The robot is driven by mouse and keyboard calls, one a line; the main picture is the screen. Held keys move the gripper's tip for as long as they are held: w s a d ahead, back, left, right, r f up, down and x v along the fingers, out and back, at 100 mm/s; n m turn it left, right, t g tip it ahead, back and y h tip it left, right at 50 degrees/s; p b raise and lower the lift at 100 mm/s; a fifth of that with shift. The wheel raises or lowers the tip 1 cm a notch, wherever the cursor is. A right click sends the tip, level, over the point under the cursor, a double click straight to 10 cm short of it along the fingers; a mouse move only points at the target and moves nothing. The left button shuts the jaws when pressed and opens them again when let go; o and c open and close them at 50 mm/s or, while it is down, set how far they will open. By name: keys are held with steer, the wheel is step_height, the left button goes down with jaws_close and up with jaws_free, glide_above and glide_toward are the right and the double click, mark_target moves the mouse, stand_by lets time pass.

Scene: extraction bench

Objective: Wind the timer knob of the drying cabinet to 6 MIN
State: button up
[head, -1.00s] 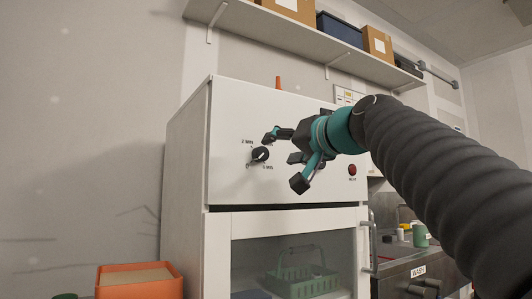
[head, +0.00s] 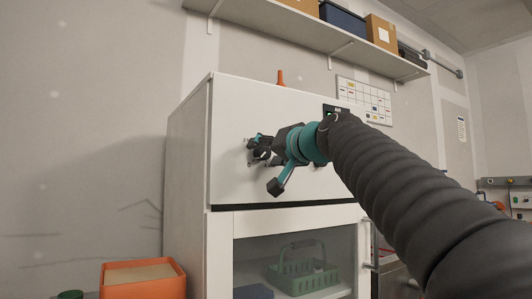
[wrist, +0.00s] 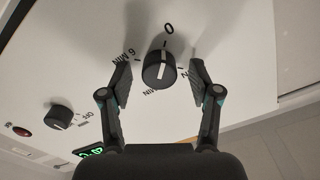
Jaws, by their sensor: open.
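The timer knob (wrist: 158,70) is black and round with a white pointer line, on the drying cabinet's white front panel (head: 235,110). In the wrist view its pointer is toward the 0 mark, and the 6 MIN label is at its upper left. Other MIN labels are partly hidden. My gripper (wrist: 160,82) is open, with one finger on each side of the knob and gaps showing between. In the head view my gripper (head: 266,163) is at the panel and largely covers the knob and its labels.
A second black knob (wrist: 60,118) with an OFF label, a red button (wrist: 20,130) and a green-lit display (wrist: 90,150) share the panel. Below is the cabinet's glazed door with a green basket (head: 300,270) behind it. An orange bin (head: 142,280) stands at lower left.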

steer(key=shift+f+n+b, duration=0.2)
steer(key=shift+n+b, duration=0.6)
steer(key=shift+n, duration=0.4)
steer(key=n+b, duration=0.2)
steer(key=n, duration=0.4)
steer(key=shift+r+n, duration=0.1)
steer(key=shift+n, duration=0.3)
steer(key=n+b, duration=0.1)
steer(key=n, duration=0.3)
steer(key=shift+n, duration=0.4)
steer(key=n+b, duration=0.1)
steer(key=n, duration=0.3)
steer(key=shift+r, duration=0.1)
